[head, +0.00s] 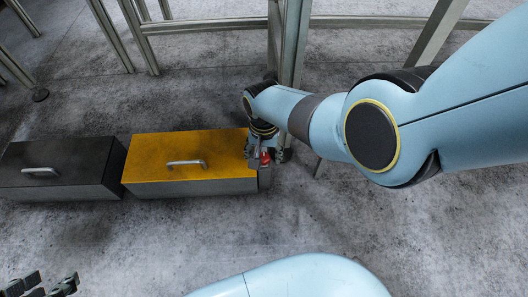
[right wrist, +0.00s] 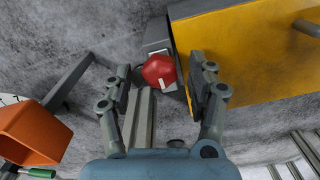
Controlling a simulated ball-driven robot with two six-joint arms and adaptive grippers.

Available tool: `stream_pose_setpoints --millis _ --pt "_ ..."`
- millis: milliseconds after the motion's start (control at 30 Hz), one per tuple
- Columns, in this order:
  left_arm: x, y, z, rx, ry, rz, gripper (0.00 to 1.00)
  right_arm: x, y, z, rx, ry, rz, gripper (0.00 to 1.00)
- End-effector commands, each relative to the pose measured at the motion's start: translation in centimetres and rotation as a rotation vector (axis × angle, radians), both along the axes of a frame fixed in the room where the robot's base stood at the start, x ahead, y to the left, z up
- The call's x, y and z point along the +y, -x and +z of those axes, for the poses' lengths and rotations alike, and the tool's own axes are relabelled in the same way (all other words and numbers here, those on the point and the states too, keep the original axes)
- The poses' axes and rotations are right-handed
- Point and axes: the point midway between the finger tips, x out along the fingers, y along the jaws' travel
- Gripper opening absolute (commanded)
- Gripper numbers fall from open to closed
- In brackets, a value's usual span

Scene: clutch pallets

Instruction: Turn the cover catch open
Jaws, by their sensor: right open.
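The catch is a red knob (right wrist: 158,71) with a small white mark, on a grey bracket beside the yellow-lidded box (right wrist: 250,55). In the head view the knob (head: 265,158) shows small at the right end of the yellow lid (head: 190,145). My right gripper (right wrist: 163,74) is open, with one finger on each side of the knob; I cannot tell whether either finger touches it. In the head view this gripper (head: 267,152) is partly hidden by its own arm. My left gripper (head: 43,287) is at the bottom left corner, fingers apart and empty, partly cut off.
A dark grey box (head: 60,165) with a handle stands left of the yellow one. A metal frame post (head: 290,40) rises behind the catch. In the right wrist view an orange bin (right wrist: 32,132) lies lower left. The floor in front of the boxes is clear.

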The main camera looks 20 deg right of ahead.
Motion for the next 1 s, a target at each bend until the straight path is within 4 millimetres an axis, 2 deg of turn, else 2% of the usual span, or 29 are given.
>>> stream_pose_setpoints --millis 233,700,1000 --pt "0.0 0.0 0.0 0.000 0.000 0.000 0.40 0.1 -0.1 1.3 -0.002 -0.001 -0.001 0.58" --pt "0.0 0.1 0.0 0.001 0.001 0.002 0.40 0.1 0.0 7.0 0.000 -0.001 0.000 0.58" --pt "0.0 0.1 0.0 0.000 0.001 0.002 0.40 0.0 0.0 7.5 0.000 0.000 0.000 0.58"
